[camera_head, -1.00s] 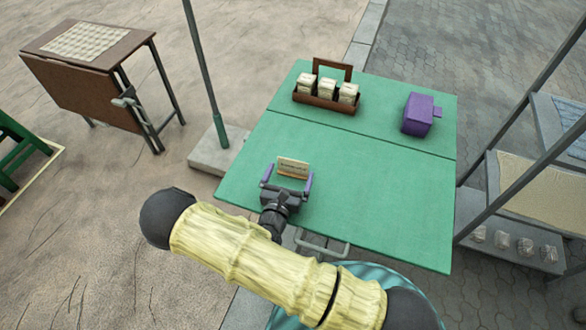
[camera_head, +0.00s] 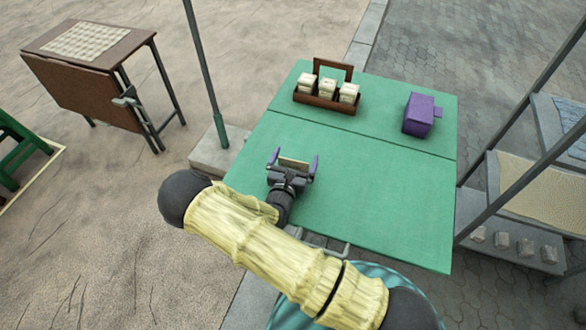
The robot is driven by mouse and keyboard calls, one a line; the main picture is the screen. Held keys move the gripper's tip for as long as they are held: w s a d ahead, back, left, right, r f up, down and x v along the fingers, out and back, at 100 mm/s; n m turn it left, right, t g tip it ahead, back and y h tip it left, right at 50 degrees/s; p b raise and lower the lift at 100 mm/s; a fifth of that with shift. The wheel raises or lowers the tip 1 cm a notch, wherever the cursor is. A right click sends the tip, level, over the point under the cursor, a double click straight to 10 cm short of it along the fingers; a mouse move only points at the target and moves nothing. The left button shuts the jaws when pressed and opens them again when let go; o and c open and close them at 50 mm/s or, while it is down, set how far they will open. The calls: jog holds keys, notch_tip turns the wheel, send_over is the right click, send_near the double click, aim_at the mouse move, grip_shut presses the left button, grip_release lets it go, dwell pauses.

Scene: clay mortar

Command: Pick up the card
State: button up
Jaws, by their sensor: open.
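The card (camera_head: 293,163) is a small tan piece on the green table (camera_head: 385,205), near its left side. Its lower part is hidden behind my gripper. My gripper (camera_head: 295,160) is open, with one purple-tipped finger on each side of the card. The card lies between the fingers; I cannot tell whether either finger touches it.
A brown wooden caddy (camera_head: 325,104) with several pale blocks stands at the back of the table. A purple box (camera_head: 419,115) stands at the back right. The table's middle and right are clear. A grey post (camera_head: 205,75) rises beyond the left edge, and a shelf rack (camera_head: 510,250) stands at right.

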jog(key=shift+c, duration=0.2)
jog(key=c, duration=0.8)
jog(key=shift+o, duration=0.2)
notch_tip(320, 180, up, 10)
jog(key=p, duration=0.1)
dwell(0.4)
